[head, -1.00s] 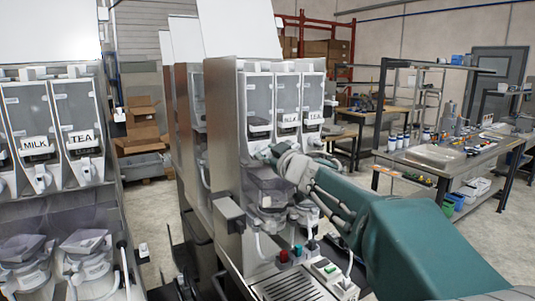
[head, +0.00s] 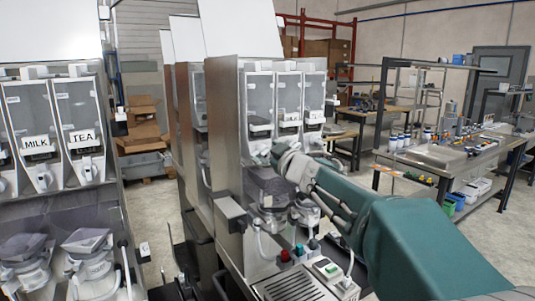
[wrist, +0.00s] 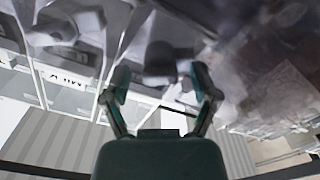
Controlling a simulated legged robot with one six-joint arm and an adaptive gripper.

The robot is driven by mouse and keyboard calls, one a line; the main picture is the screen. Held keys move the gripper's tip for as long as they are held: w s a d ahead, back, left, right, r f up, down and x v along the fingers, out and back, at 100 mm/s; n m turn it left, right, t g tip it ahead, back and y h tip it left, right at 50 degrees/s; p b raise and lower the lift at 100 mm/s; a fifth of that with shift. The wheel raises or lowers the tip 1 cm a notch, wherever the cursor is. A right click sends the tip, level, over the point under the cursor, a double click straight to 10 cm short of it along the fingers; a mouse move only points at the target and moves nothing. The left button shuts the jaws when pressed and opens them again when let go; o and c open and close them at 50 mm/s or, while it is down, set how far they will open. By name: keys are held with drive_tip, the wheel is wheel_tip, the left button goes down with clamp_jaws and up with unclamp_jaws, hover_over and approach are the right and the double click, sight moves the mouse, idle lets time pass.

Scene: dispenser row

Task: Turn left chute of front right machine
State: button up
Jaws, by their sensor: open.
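The front right machine (head: 222,130) is a steel dispenser with three clear canisters side by side. Its left canister (head: 259,95) has a pale chute (head: 260,146) at its base. My gripper (head: 278,152) is at the left chute's front, just to its right in the head view, and partly covers the parts below. In the wrist view my gripper (wrist: 160,82) is open, with two green fingers apart. A dark rounded part (wrist: 158,60) lies between and beyond the fingertips. I cannot tell whether the fingers touch it.
Another dispenser (head: 60,200) with MILK and TEA labels stands at the left. Below my gripper are a mixing bowl (head: 268,188), coloured switches (head: 298,250) and a drip grille (head: 285,288). A workbench (head: 450,150) stands at the right. Floor shows between.

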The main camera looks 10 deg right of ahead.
drive_tip(key=v, duration=1.2)
drive_tip(key=s+d+f+m+g+h, duration=0.4)
drive_tip(key=s+f+m+h, duration=0.5)
drive_tip(key=s+f, duration=0.1)
drive_tip(key=s+a+f+g+y, duration=0.1)
drive_tip(key=s+a+f+g, duration=0.2)
drive_tip(key=s+f, duration=0.3)
drive_tip(key=s+a+f+g+y, duration=0.2)
drive_tip(key=s+a+f+g, duration=0.2)
drive_tip(key=s+f, duration=0.3)
drive_tip(key=shift+s+a+m+g, duration=0.2)
drive_tip(key=shift+s+m+g, duration=0.1)
drive_tip(key=shift+s, duration=0.75)
